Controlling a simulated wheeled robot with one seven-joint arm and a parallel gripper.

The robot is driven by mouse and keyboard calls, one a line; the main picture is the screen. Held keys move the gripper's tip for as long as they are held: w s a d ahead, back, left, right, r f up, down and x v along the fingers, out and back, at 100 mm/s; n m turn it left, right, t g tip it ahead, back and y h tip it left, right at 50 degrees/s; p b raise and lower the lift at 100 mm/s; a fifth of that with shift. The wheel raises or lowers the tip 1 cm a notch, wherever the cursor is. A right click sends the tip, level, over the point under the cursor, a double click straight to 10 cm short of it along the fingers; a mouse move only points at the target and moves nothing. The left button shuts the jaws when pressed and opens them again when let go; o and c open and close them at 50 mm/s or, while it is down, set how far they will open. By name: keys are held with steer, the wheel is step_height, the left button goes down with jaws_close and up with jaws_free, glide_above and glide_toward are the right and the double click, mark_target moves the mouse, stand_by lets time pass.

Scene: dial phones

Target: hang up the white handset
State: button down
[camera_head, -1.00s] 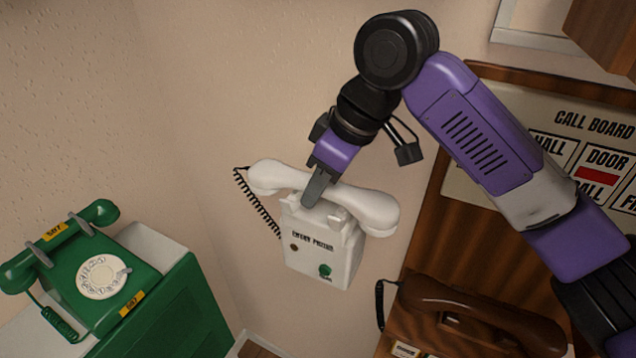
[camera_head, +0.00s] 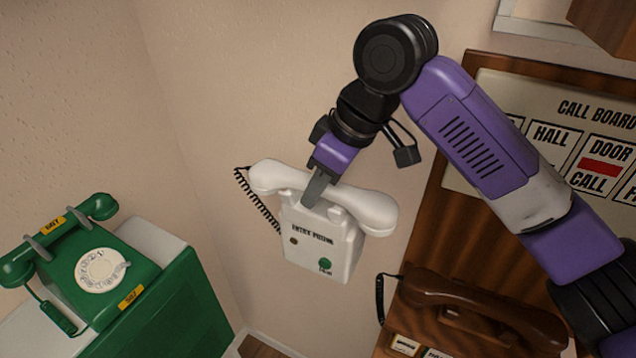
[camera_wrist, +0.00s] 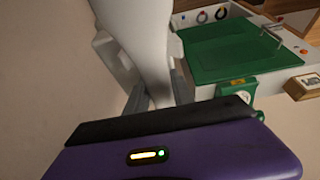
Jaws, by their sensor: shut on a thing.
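The white handset (camera_head: 369,209) lies across the top of the white wall phone (camera_head: 318,249), at its cradle prongs. I cannot tell whether it is fully seated. A black coiled cord (camera_head: 259,205) hangs from the handset's left end. My gripper (camera_head: 316,189) is shut on the handset's middle from above. In the wrist view, the white handset (camera_wrist: 143,38) fills the upper middle, close to the gripper (camera_wrist: 158,95). The gripper hides part of the handset's grip.
A green dial phone (camera_head: 97,262) with its handset on top stands on a green-sided cabinet (camera_head: 170,308) at the left. A brown handset (camera_head: 478,308) lies at the lower right, below a call board (camera_head: 560,130). The wall above the white phone is bare.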

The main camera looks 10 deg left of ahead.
steer(key=shift+f, duration=0.25)
steer(key=c, duration=1)
jaws_free()
steer(key=shift+r, duration=0.1)
steer(key=shift+b+v, duration=0.8)
steer(key=shift+v, duration=3.05)
steer(key=shift+s+a, duration=0.1)
steer(key=shift+s, duration=0.05)
